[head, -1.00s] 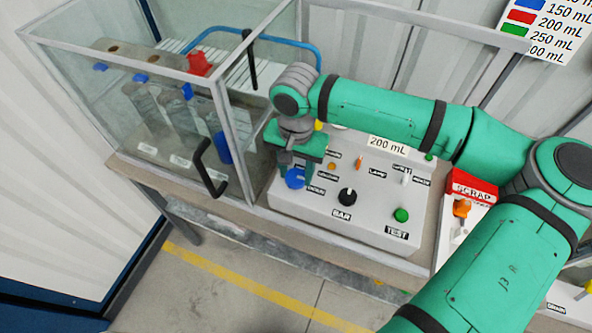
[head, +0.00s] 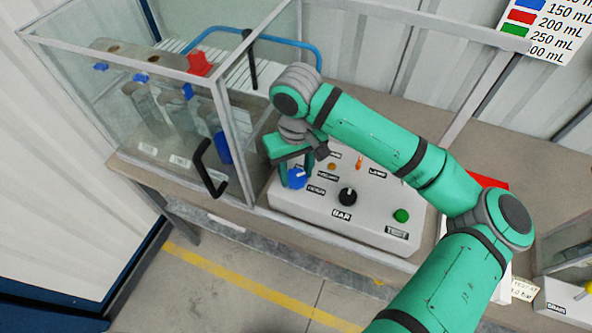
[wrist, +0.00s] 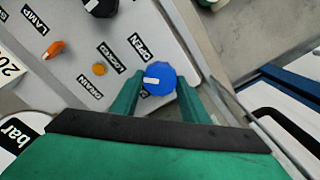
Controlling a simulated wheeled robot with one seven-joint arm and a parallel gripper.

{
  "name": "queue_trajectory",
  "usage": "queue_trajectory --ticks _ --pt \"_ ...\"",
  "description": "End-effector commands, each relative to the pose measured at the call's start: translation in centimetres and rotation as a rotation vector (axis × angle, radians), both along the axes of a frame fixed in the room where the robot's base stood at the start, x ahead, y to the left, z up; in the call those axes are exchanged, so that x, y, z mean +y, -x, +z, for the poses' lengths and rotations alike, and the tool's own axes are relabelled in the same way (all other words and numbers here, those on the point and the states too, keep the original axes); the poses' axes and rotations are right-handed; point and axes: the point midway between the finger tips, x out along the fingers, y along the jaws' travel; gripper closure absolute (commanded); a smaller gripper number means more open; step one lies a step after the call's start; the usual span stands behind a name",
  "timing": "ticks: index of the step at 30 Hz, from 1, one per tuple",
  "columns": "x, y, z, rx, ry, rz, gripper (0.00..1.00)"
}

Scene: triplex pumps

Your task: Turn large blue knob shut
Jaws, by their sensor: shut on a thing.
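The large blue knob (head: 297,179) sits at the left end of the white control panel (head: 375,225). In the wrist view the blue knob (wrist: 159,79) shows a white pointer mark on its face, with OPEN and DRAIN labels beside it. My gripper (head: 288,172) comes down on the knob from above. In the wrist view my gripper's green fingers (wrist: 158,92) stand on both sides of the knob and are shut on it. The gripper body hides part of the panel in the head view.
A black BAR knob (head: 347,196), a green TEST button (head: 401,215) and an orange LAMP switch (head: 359,162) are on the panel. A glass enclosure with a black door handle (head: 208,168) stands close on the left. A red SCRAP box is partly hidden behind my arm.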

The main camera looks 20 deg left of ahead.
Motion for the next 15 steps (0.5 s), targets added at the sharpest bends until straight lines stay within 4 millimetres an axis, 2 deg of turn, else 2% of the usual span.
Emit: queue_trajectory --ticks 15 --pt "-0.03 0.06 0.0 0.001 0.0 0.474 0.81"
